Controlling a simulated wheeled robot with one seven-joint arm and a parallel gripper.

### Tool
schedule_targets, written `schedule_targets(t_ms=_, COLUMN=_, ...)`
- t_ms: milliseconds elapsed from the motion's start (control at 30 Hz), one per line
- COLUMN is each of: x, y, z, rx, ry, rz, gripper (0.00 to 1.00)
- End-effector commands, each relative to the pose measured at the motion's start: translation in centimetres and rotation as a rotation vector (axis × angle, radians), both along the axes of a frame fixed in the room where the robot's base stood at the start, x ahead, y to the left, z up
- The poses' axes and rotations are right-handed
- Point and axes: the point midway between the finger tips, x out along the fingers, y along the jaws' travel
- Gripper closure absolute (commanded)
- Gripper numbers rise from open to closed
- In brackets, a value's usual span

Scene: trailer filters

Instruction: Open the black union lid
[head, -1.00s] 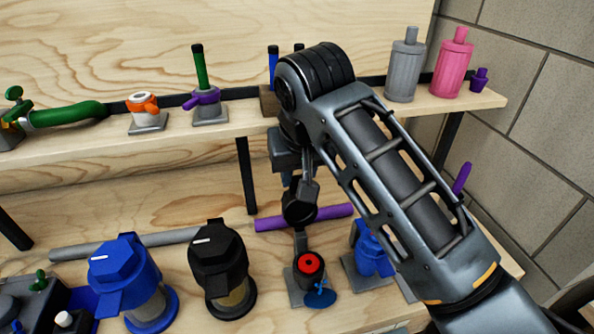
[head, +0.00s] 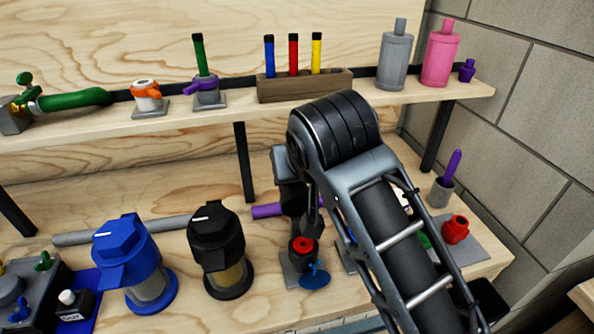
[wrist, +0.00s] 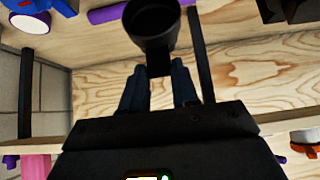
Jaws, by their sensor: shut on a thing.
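The black union (head: 302,256) stands on a small grey plate on the bench in the head view, with a red ring on top and a blue disc at its front. Its black lid is a round, hollow cup in the wrist view (wrist: 152,22), with its open side showing. My gripper (wrist: 160,78) is shut on the narrow black tab of the lid, between two dark blue fingers. In the head view my gripper is above and behind the union, and the fingers are mostly hidden by my arm.
A blue filter housing (head: 128,255) and a black one (head: 217,250) stand left of the union. A purple tube (head: 268,211) lies behind it. A shelf (head: 120,133) with coloured parts runs above. A red fitting (head: 455,229) stands at right.

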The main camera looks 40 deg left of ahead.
Motion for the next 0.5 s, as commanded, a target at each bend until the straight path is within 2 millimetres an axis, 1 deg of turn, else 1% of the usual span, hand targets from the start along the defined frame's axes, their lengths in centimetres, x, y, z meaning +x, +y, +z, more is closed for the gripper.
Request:
schedule_targets(t_ms=300, x=-0.04, y=-0.02, z=-0.01, rx=0.003, ry=-0.003, rz=0.001, gripper=1.0)
schedule_targets(t_ms=333, x=-0.04, y=-0.02, z=-0.01, rx=0.003, ry=-0.003, rz=0.001, gripper=0.68)
schedule_targets(t_ms=500, x=-0.04, y=-0.03, z=0.0, rx=0.003, ry=-0.003, rz=0.001, gripper=0.52)
